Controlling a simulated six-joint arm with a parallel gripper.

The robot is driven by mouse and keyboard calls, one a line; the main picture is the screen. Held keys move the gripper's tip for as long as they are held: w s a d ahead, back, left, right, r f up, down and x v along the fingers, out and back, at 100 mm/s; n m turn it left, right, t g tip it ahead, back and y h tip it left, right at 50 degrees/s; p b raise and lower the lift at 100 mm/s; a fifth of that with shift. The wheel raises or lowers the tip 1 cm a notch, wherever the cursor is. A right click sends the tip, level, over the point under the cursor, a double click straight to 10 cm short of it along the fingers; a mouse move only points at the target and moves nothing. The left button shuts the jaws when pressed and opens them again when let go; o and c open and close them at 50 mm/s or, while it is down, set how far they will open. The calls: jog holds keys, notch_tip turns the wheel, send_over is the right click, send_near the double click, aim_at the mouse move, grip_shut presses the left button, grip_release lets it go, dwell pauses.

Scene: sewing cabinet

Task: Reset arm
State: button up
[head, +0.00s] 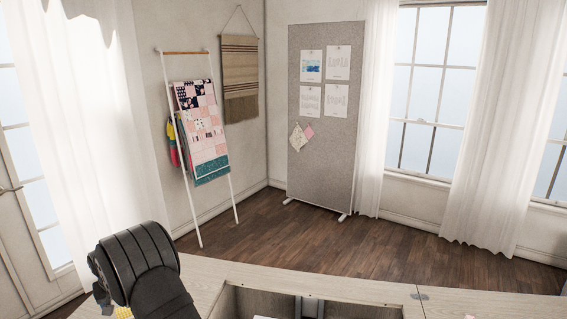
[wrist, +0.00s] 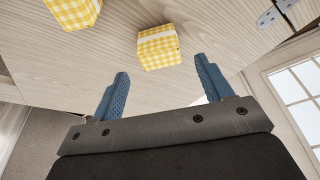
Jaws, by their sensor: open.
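My gripper (wrist: 161,90) shows in the wrist view with its two blue fingers spread wide apart and nothing between them. Beyond the fingertips, a yellow-and-white checked block (wrist: 158,47) with a pale band rests on the light wood surface (wrist: 95,75). It is apart from the fingers. In the head view my dark arm rises at the lower left, and my gripper's fingers do not show there.
In the head view the cabinet top (head: 375,287) has a recessed opening (head: 262,300). A grey pinboard (head: 326,180) and a quilt ladder (head: 232,196) stand behind it.

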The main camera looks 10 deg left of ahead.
jog(key=x, duration=0.6)
jog(key=shift+f, duration=0.4)
notch_tip(320, 180, up, 5)
jog(key=shift+w+a+f, duration=0.1)
jog(key=shift+a, duration=0.05)
jog(key=w+d+r, duration=0.5)
jog(key=d+r, duration=0.2)
jog(key=d, duration=0.4)
jog(key=w+d+m+h, duration=0.1)
jog(key=w+d+m, duration=0.2)
jog(key=w+d, duration=0.7)
jog(key=w+d+m, duration=0.3)
jog(key=w+d, duration=0.3)
jog(key=d, duration=0.7)
jog(key=w+d+m+h, duration=0.1)
jog(key=w+d+m, duration=0.1)
jog(key=d, duration=1.5)
jog(key=w+d+m+h, duration=0.1)
jog(key=d+m, duration=0.3)
jog(key=d, duration=1.3)
jog(key=shift+w+d+f+t, duration=0.3)
jog(key=shift+w+d+f, duration=0.05)
jog(key=shift+w, duration=0.55)
jog(key=shift+o, duration=0.5)
